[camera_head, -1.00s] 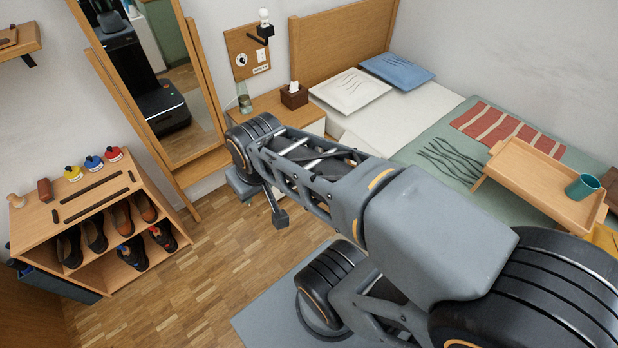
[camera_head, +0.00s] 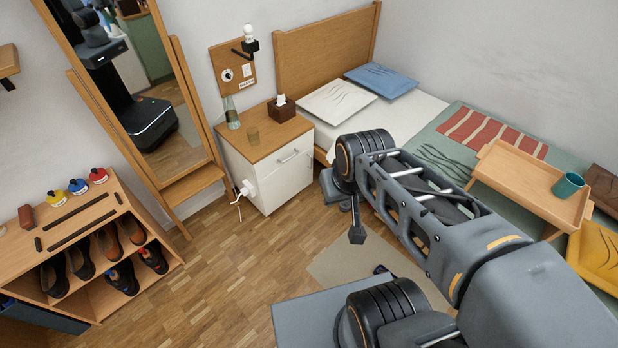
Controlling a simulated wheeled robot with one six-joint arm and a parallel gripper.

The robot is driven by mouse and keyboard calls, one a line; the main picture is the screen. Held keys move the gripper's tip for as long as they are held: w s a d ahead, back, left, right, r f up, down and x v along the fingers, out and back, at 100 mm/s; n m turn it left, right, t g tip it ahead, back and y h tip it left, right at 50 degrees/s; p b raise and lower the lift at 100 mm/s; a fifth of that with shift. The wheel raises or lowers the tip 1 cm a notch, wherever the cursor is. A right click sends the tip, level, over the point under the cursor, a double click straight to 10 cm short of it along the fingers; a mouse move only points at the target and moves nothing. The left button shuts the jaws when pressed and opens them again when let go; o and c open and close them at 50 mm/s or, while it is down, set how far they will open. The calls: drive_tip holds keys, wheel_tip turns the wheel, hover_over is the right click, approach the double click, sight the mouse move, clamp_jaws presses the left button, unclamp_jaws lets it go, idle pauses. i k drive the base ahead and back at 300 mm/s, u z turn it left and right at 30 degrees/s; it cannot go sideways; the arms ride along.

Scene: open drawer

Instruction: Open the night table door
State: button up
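The night table (camera_head: 262,160) stands against the wall between the mirror and the bed. It has a wooden top and a white front with a silver bar handle (camera_head: 289,156) near the upper edge. The front looks closed. My gripper (camera_head: 356,236) hangs at the end of my arm, to the right of the night table and apart from it, above the floor beside the bed. It is small and dark in this view, and its finger opening does not show clearly. Nothing is seen in it.
The bed (camera_head: 335,135) is close on the right. Floor (camera_head: 235,255) before the night table is clear.

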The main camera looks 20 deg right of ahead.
sight(276, 189)
drive_tip(key=z, duration=0.05)
drive_tip(key=i, duration=0.95)
drive_tip(key=k, duration=0.4)
drive_tip(key=u, duration=0.65)
drive_tip(key=i, duration=1.05)
drive_tip(key=z, duration=0.75)
drive_tip(key=i, duration=0.35)
drive_tip(key=z, duration=0.3)
